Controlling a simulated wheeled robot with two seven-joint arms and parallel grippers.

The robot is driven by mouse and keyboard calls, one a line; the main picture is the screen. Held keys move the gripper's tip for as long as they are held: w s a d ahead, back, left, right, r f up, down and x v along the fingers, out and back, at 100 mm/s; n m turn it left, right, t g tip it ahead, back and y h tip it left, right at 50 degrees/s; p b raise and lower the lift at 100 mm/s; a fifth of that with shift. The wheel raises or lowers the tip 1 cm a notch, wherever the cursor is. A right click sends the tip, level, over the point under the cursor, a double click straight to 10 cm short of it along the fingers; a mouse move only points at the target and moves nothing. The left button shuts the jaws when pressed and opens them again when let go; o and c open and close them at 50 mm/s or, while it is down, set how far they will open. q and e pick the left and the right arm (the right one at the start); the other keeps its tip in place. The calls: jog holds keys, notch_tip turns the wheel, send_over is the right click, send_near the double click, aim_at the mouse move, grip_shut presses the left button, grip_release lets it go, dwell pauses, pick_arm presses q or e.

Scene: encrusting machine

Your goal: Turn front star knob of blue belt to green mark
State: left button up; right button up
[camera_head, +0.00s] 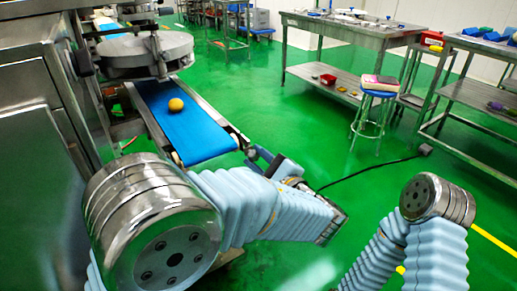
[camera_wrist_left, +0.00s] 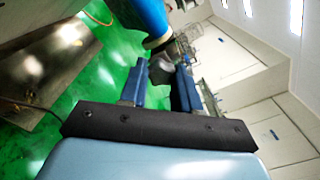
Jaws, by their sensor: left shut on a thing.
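The blue belt (camera_head: 188,122) runs out from the machine toward my left arm in the head view, and its end also shows at the top of the left wrist view (camera_wrist_left: 148,16). My left gripper (camera_head: 264,157) is beside the right corner of the belt's near end. In the left wrist view its two blue fingers (camera_wrist_left: 162,80) are shut on a dark knob (camera_wrist_left: 162,68) just below the belt end. The knob's star shape and the green mark cannot be made out. My right gripper is outside the head view; only part of that arm shows at lower right.
Green floor between belt and stool is free, apart from a black cable.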

pick_arm(q)
jog(key=m+p, duration=0.2)
jog(key=m, duration=0.1)
jog(key=shift+m+p, duration=0.3)
jog(key=shift+m, duration=0.5)
jog(key=m, duration=0.2)
jog(key=shift+s+f+m, duration=0.1)
jog(key=shift+f+m, duration=0.05)
jog(key=shift+m, duration=1.75)
jog(key=o, duration=1.1)
jog(key=shift+c, duration=0.2)
jog(key=b+v, duration=0.1)
jog(key=v, duration=1.2)
jog(key=shift+s+d, duration=0.2)
jog(key=shift+s, duration=0.15)
